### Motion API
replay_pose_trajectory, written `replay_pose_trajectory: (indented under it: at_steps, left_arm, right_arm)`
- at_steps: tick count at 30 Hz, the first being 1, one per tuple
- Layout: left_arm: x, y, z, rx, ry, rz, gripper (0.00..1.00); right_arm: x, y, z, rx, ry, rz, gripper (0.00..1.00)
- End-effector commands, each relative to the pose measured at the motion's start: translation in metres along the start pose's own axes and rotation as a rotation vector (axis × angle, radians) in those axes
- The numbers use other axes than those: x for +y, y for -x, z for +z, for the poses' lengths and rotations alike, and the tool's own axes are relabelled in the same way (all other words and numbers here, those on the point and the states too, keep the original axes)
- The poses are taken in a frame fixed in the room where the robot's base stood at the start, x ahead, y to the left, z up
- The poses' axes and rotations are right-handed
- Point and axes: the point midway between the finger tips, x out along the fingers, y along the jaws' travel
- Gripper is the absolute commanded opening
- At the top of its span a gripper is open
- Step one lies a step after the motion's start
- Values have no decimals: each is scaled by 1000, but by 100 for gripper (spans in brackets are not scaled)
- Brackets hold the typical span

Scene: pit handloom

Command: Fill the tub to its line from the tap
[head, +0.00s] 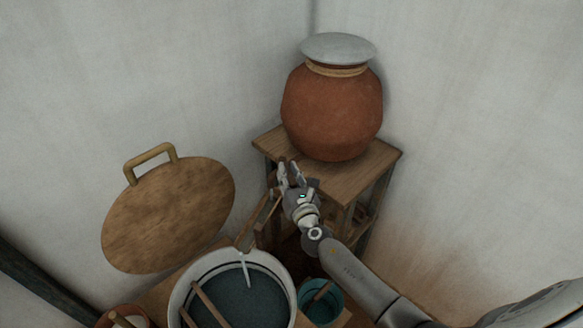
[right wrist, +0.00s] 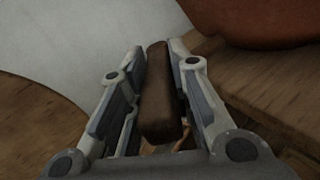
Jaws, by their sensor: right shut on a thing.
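The white tub (head: 180,284) stands at the bottom of the head view, with dark blue-grey liquid (head: 250,298) in it. A dark line runs round its inner wall; I cannot tell exactly how the liquid stands against it. A thin pale stream (head: 246,270) falls into the tub from the end of a wooden spout (head: 246,236), which I take as the tap. My right gripper (head: 288,173) is at the spout's upper end, before the pot stand. In the right wrist view its fingers are shut on a dark brown wooden handle (right wrist: 160,95). My left gripper is out of view.
A red clay pot (head: 332,112) with a pale lid stands on a wooden stand (head: 368,171) behind my gripper. A round wooden lid (head: 168,215) leans against the wall. A small teal bucket (head: 333,305) stands right of the tub.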

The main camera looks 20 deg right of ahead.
Motion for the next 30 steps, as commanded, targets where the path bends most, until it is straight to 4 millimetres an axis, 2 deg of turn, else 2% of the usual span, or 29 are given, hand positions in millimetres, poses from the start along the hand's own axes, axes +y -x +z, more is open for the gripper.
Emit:
replay_pose_trajectory:
  at_steps: [11, 12, 17, 26, 30]
  left_arm:
    - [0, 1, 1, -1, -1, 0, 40]
    - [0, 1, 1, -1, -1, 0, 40]
    - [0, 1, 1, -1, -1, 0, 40]
    - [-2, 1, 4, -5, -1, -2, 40]
    - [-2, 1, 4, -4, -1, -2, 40]
  right_arm:
    - [1, -1, 3, -10, 0, -20, 0]
    - [1, -1, 3, -10, 0, -20, 24]
    - [1, -1, 3, -9, 0, -20, 43]
    - [1, 0, 1, -6, 0, -19, 43]
    - [1, 9, 0, -4, 0, -19, 43]
